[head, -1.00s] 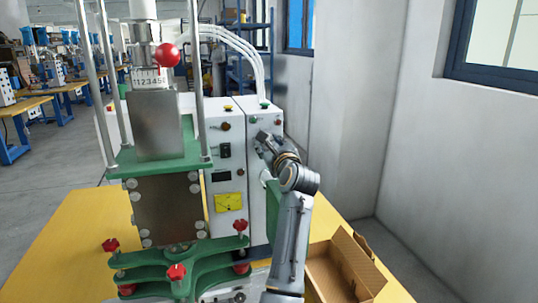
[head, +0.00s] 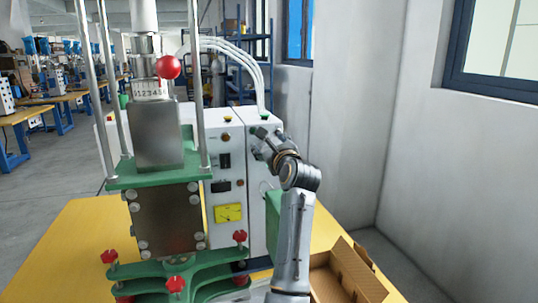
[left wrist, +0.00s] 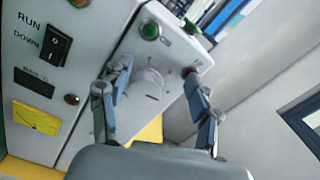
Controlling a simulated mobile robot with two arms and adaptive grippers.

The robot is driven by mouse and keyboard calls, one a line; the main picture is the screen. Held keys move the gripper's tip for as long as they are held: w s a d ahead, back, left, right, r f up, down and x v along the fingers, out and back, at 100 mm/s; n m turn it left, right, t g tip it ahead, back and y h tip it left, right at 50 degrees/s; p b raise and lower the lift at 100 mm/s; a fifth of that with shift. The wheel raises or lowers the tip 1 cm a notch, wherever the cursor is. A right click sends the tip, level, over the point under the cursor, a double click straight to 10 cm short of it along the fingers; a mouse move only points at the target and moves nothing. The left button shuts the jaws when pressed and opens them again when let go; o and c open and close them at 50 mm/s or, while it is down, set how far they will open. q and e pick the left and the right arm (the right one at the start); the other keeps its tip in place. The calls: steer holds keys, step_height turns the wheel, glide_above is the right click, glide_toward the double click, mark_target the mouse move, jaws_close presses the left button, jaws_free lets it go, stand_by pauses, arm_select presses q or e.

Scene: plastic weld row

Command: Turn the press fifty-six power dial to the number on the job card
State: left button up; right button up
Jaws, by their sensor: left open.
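The white dial (left wrist: 148,84) is on the white control box in the left wrist view. It has a pale round knob with small marks around it; I cannot read its setting. My left gripper (left wrist: 158,76) is open, with one finger on each side of the dial; I cannot tell whether they touch it. In the head view my left gripper (head: 262,144) is at the upper front of the control box (head: 257,205) and hides the dial. The press (head: 168,215), steel and green, stands left of the box. I cannot make out a job card. My right gripper is not in view.
A green button (left wrist: 150,31) and a dark knob (left wrist: 189,72) are close to the dial. A RUN/DOWN switch (left wrist: 59,45) and a yellow meter (left wrist: 36,118) are on the neighbouring panel. An open cardboard box (head: 345,270) is on the yellow table (head: 65,240), right of my arm.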

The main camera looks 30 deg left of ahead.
arm_select(q)
step_height(320, 180, up, 7)
steer(key=shift+f, duration=0.2)
stand_by(0.6)
